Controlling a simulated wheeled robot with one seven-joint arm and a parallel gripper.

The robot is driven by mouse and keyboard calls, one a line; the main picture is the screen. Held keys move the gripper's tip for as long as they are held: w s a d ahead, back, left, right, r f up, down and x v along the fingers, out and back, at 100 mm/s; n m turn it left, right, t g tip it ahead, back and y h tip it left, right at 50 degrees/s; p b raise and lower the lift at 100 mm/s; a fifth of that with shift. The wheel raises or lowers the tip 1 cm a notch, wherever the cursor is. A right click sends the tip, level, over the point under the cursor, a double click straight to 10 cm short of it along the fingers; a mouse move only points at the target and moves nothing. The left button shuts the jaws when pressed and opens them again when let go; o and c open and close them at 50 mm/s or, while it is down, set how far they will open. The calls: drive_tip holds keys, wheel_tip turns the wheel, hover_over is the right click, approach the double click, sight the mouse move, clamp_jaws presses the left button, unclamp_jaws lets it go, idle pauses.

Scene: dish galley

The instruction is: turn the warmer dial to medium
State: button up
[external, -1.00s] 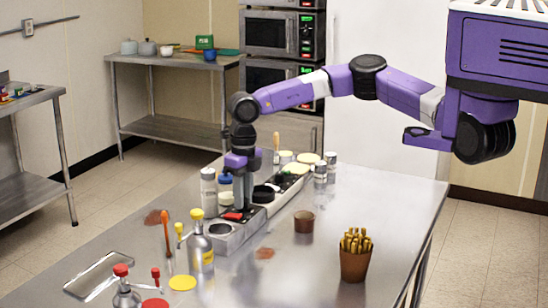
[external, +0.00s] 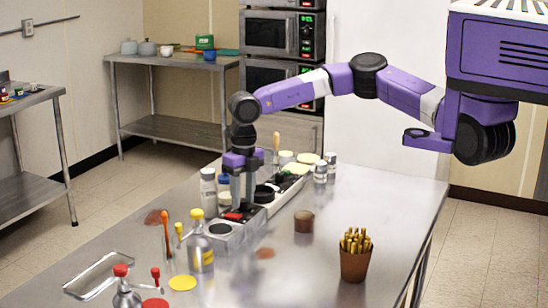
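A low grey metal unit (external: 226,243), which looks like the warmer, stands on the steel table with a dark round top and a red patch (external: 233,216) behind it. My gripper (external: 242,203) points straight down over the back part of this unit, its two grey fingers apart with a narrow gap. The fingertips are close to the dark top near the red patch; I cannot tell whether they touch it. I cannot make out the dial or its setting, which may be hidden by the fingers.
A white-capped shaker (external: 208,187) and a yellow-capped bottle (external: 200,249) stand close to the unit. A row of dark and pale containers runs behind it. A brown cup (external: 304,222) and a pot of fries (external: 354,264) are to the right. The right table edge is clear.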

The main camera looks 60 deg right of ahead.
sight(244, 200)
drive_tip(key=shift+o, duration=0.7)
drive_tip(key=shift+d+r, duration=0.2)
drive_tip(key=shift+r, duration=3.7)
